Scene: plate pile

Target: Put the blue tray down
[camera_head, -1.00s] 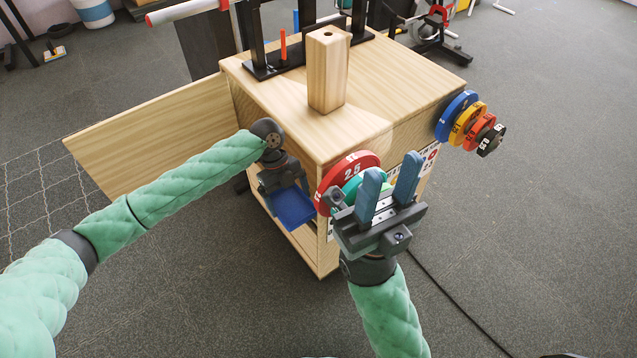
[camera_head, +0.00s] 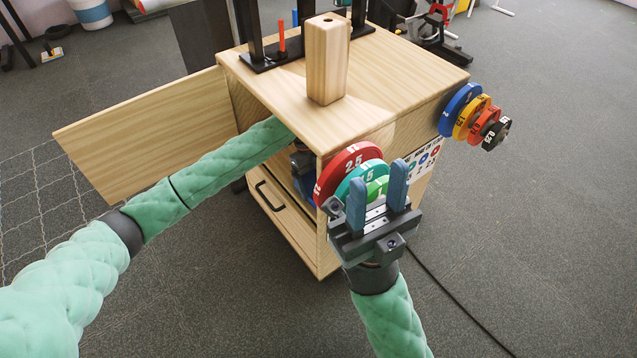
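The blue tray shows only as a small blue patch (camera_head: 309,188) inside the open wooden cabinet (camera_head: 262,85), behind the red plate; most of it is hidden. My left arm reaches into the cabinet under its top. Only a dark part of my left gripper (camera_head: 302,162) shows there, above the blue patch. Its fingers are hidden, so I cannot tell whether they still hold the tray. My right gripper (camera_head: 377,196) is open and empty, fingers pointing up, in front of the plates at the cabinet's near corner.
Red (camera_head: 333,165) and green plates hang at the cabinet's near corner; blue (camera_head: 455,103), yellow, orange and black ones hang at its right. A wooden block (camera_head: 327,65) stands on top. The door (camera_head: 145,135) is swung open left. A drawer (camera_head: 275,208) sits below the opening.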

